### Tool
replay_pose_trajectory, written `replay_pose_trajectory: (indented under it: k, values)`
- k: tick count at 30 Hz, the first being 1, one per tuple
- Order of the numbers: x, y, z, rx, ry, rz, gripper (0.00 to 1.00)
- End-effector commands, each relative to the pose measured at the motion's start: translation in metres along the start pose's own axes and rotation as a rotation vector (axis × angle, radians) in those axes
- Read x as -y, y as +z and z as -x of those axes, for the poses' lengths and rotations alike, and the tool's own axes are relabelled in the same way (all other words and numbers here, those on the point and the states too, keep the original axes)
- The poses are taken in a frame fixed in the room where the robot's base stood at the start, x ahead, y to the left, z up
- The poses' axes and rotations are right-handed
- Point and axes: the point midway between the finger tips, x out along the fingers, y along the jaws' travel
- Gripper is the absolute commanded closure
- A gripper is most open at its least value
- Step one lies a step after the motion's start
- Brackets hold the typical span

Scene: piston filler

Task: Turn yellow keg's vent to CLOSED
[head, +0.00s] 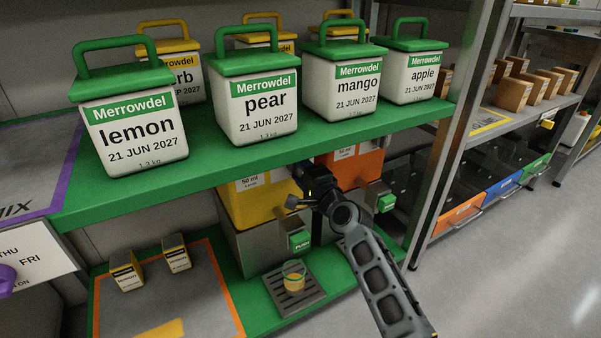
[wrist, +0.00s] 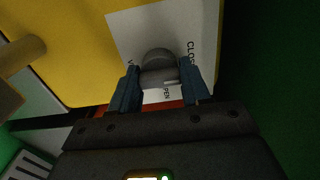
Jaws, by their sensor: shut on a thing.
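The yellow keg (head: 249,206) stands on the lower green shelf on a grey base, and its yellow wall (wrist: 80,50) fills much of the wrist view. A grey round vent knob (wrist: 158,62) sits on a white label (wrist: 130,30) on that wall. The label shows part of "CLOS" at the right and "PEN" below the knob; the rest is hidden. My gripper (wrist: 160,82) is shut on the vent knob, one blue finger on each side. In the head view my gripper (head: 308,184) is at the keg's right side, partly hidden by my arm.
An orange keg (head: 360,168) stands just right of the yellow one. A green push button (head: 299,240) is on the base, above a drip tray (head: 310,296) with a filled cup (head: 294,274). Labelled tubs such as pear (head: 258,108) stand on the shelf above.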

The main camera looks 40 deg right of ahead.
Motion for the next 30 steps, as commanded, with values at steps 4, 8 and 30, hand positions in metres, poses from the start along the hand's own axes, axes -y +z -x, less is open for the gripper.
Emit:
replay_pose_trajectory:
  k: [4,8,30]
  values:
    - [-0.0012,0.0012,0.0002,0.003,0.002,0.017,0.84]
    - [-0.0012,0.0012,0.0002,0.003,0.003,0.022,0.84]
    - [-0.0004,0.0004,0.0002,0.001,0.001,0.021,0.28]
